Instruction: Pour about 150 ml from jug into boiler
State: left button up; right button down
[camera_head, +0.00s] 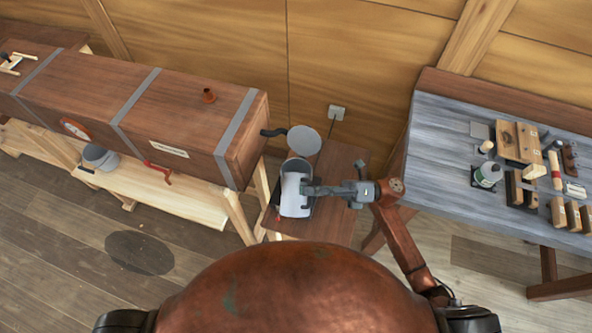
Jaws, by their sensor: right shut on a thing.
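My right gripper (305,189) reaches in from the right and is shut on a pale, nearly white vessel, which I take for the jug (294,196). The jug is above or on the small brown table (345,170); its tilt and any liquid are unclear. A round grey disc (303,140), seemingly a lid, shows just behind it, with a short black pipe on its left. A dark rim behind and below the jug is probably the boiler, mostly hidden. My left gripper is out of view.
A long wooden box (185,110) with grey bands stands on trestles at the left, its end close to the jug. A grey bucket (100,157) sits on the shelf below.

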jog(key=shift+w+d+r+m+p, duration=0.1)
jog(key=shift+w+d+m+p, duration=0.1)
jog(key=shift+w+m+p, duration=0.3)
dwell(0.6)
jog(key=shift+r+m+p, duration=0.15)
jog(key=shift+m+p, duration=0.15)
jog(key=shift+p, duration=0.15)
jog(key=shift+w+d+r+m+t+y+p, duration=0.15)
jog(key=shift+w+m+t+y+p, duration=0.15)
jog(key=shift+t+y+p, duration=0.15)
jog(key=shift+w+r+m+p, duration=0.1)
jog(key=shift+r+m+p, duration=0.15)
jog(key=shift+p, duration=0.3)
jog(key=shift+w+m+p, duration=0.1)
jog(key=shift+m+p, duration=0.2)
jog(key=shift+m, duration=0.05)
jog(key=shift+w+r+t, duration=0.1)
jog(key=shift+w+t, duration=0.15)
jog(key=shift+w, duration=0.05)
